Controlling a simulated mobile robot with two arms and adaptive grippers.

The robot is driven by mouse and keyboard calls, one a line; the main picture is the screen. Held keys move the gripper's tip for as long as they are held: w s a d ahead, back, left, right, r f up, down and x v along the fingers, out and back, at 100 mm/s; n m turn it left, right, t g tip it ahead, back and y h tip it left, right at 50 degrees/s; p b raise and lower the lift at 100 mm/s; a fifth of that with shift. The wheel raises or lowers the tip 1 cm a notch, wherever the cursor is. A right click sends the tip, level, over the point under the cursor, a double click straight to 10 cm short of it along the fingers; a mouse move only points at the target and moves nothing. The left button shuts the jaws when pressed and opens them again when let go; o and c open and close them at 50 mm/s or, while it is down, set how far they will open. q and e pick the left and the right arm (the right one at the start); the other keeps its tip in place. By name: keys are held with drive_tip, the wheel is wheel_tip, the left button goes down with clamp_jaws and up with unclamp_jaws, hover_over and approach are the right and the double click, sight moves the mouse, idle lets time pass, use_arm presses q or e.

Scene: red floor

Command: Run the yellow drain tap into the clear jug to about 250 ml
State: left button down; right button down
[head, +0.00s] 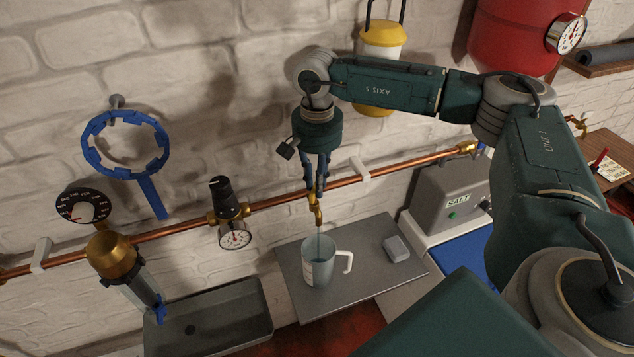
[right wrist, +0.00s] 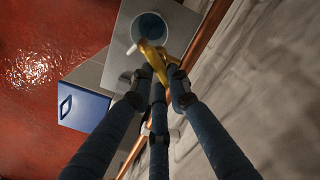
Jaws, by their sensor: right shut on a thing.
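The yellow drain tap (head: 317,208) hangs from the copper pipe, its spout pointing down. The clear jug (head: 318,268) stands upright under it on a grey shelf (head: 365,253), handle to the right. A thin stream runs from the spout into the jug. In the right wrist view, bluish water shows inside the jug (right wrist: 152,26); its level against the marks cannot be read. My right gripper (head: 315,188) comes down from above and is shut on the tap; the fingers hide part of it. In the right wrist view the tap (right wrist: 155,60) lies at the fingertips. My left gripper is out of view.
A copper pipe (head: 275,202) crosses the wall with a gauged regulator (head: 228,212). A grey sink (head: 215,318) is at lower left. A small grey block (head: 397,248) lies right of the jug. A grey salt unit (head: 448,196) stands farther right. A blue ring wrench (head: 150,190) hangs left.

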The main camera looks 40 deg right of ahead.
drive_tip(key=shift+f+m+b, duration=0.15)
drive_tip(key=shift+m+b, duration=0.6)
drive_tip(key=shift+m, duration=0.25)
drive_tip(key=shift+s+r+m+b, duration=0.15)
drive_tip(key=shift+m+b, duration=0.6)
drive_tip(key=shift+m, duration=0.65)
drive_tip(key=shift+s+m+b, duration=0.15)
drive_tip(key=shift+m+b, duration=0.55)
drive_tip(key=shift+m, duration=0.7)
drive_tip(key=shift+s+r+m+b, duration=0.15)
drive_tip(key=shift+m+b, duration=0.6)
drive_tip(key=shift+m, duration=0.95)
drive_tip(key=c, duration=1.7)
unclamp_jaws()
drive_tip(key=shift+f, duration=0.1)
drive_tip(key=shift+o, duration=0.2)
